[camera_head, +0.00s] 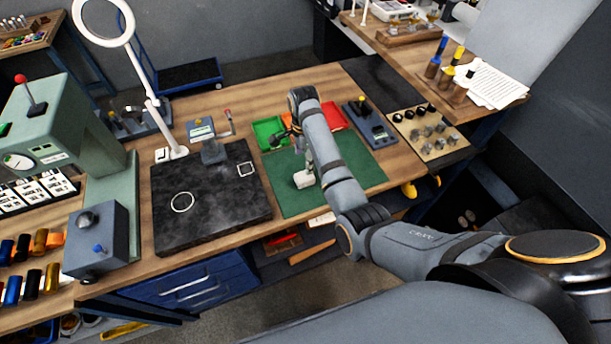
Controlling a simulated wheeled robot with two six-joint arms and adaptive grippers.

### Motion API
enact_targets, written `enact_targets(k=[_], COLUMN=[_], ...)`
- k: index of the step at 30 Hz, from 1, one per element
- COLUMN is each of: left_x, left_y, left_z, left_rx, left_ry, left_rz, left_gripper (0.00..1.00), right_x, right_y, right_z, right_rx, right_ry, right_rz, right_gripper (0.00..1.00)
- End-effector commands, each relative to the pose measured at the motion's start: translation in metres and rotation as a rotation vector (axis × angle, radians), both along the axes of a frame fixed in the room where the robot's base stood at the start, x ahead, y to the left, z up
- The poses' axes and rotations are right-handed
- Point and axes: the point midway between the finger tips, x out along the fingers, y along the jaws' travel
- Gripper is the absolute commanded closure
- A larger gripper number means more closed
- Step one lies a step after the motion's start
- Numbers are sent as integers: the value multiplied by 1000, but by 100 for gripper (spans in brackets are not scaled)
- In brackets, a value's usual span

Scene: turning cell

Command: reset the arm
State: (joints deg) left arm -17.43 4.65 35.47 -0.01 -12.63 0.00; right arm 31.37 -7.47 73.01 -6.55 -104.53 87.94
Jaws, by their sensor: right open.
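My right arm comes in from the right and reaches over the green mat (365,168) on the workbench. Its wrist is above the far part of the mat. My right gripper (286,138) is open, partly hidden by its own arm, near the green tray (267,130) and the red tray (334,117). I see nothing held in it. My left gripper is not in view.
A ring lamp (172,152) and green machine (60,125) stand further left. Right are a dark device (372,130) and a board of round parts (428,131).

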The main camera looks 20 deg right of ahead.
Motion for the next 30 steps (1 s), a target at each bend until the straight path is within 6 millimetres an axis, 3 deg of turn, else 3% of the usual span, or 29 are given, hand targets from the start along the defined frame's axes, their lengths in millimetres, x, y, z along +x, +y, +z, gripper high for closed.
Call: enact_targets(k=[6, 13, 21, 25, 27, 30], left_x=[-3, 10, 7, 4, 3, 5], left_y=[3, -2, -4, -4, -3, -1], left_z=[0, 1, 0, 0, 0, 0], left_rx=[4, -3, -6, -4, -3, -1], left_ry=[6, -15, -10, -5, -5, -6], left_rz=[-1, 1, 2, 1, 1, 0], left_gripper=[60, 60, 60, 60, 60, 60], right_x=[6, 6, 2, -29, -61, -107], right_y=[-2, -2, -5, -25, -42, -62], right_z=[14, 14, 10, -17, -34, -44], right_rx=[0, 0, -1, -15, -39, -91], right_ry=[2, 2, -3, -35, -68, -112], right_rz=[5, 5, 22, 186, 354, 616], right_gripper=[31, 31, 31, 31, 31, 31])
